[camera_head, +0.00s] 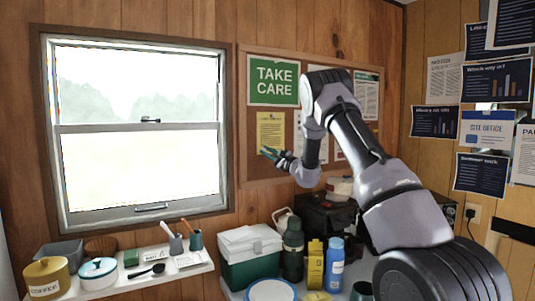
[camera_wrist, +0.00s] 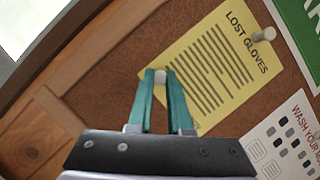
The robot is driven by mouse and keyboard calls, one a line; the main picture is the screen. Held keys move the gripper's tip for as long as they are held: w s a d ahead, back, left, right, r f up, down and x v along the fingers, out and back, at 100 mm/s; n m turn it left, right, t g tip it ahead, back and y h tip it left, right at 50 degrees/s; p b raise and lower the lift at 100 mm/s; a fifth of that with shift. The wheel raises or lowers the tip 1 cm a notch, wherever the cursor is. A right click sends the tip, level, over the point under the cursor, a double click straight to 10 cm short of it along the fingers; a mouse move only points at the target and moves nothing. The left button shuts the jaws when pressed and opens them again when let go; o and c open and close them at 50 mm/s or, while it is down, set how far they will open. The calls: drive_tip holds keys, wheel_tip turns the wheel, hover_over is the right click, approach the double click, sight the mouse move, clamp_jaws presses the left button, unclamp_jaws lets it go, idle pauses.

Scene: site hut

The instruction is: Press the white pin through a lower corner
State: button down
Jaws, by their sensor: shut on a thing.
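The yellow "LOST GLOVES" notice (camera_head: 270,132) hangs on the cork board (camera_head: 262,178); it also shows in the wrist view (camera_wrist: 208,62), turned so that its top points right. A pale pin (camera_wrist: 262,34) sits at its top edge. My gripper (camera_head: 268,152) is at the notice's lower part in the head view. In the wrist view, its teal fingers (camera_wrist: 160,84) are shut on the white pin (camera_wrist: 160,76), whose head shows between the tips. The pin appears over the paper near its lower left corner. Its point is hidden, so I cannot tell if it touches.
A green "TAKE CARE" sign (camera_head: 273,80) hangs above the notice. A "WASH YOUR HANDS" type sheet (camera_wrist: 285,135) is beside it. The window (camera_head: 138,130) is to the left. Below stand a shelf (camera_head: 130,284), a green-and-white box (camera_head: 250,256) and several bottles.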

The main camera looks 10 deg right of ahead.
drive_tip(key=shift+w+a, duration=0.1)
drive_tip(key=shift+w, duration=0.2)
idle(1.4)
drive_tip(key=c, duration=0.8)
unclamp_jaws()
drive_tip(key=shift+o, duration=0.2)
drive_tip(key=shift+s, duration=0.1)
